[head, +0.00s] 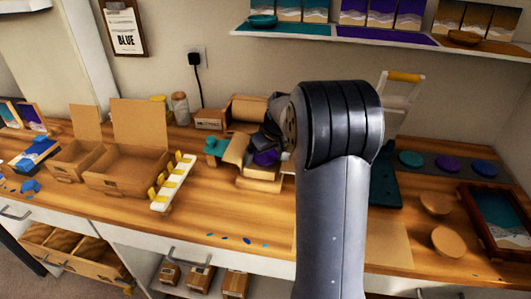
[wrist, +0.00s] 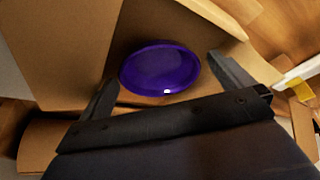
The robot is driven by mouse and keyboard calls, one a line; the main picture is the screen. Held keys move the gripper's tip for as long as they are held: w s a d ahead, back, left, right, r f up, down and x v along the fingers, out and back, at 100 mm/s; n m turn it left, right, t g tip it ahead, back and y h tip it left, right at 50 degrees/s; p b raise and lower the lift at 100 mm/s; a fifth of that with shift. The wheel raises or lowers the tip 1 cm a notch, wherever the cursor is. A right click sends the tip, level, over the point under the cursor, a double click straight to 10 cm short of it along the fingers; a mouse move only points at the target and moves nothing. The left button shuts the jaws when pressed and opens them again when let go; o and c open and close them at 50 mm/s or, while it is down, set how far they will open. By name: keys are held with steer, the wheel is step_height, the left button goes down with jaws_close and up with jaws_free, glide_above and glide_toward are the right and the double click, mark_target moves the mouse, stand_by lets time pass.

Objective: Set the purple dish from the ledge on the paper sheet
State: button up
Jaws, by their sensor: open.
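The purple dish (head: 266,157) sits on a cardboard ledge (head: 260,185), left of my arm. In the wrist view the dish (wrist: 160,65) is a shallow purple oval against the cardboard. My gripper (wrist: 165,82) is open, with one finger to the left of the dish and one to its right. I cannot tell whether either finger touches it. In the head view my arm hides most of the gripper. A flat brown paper sheet (head: 390,247) lies on the wooden counter, partly hidden behind my arm.
Upright cardboard panels (wrist: 75,50) stand close beside the dish. A teal object (head: 215,147) is left of the ledge. Open boxes (head: 125,180) and a white rack with yellow clips (head: 172,182) are further left. Round wooden discs (head: 447,241) and a framed tray (head: 500,220) are right of the paper.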

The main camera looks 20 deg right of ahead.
steer(key=p+v, duration=0.1)
steer(key=v, duration=1.1)
steer(key=shift+r, duration=0.2)
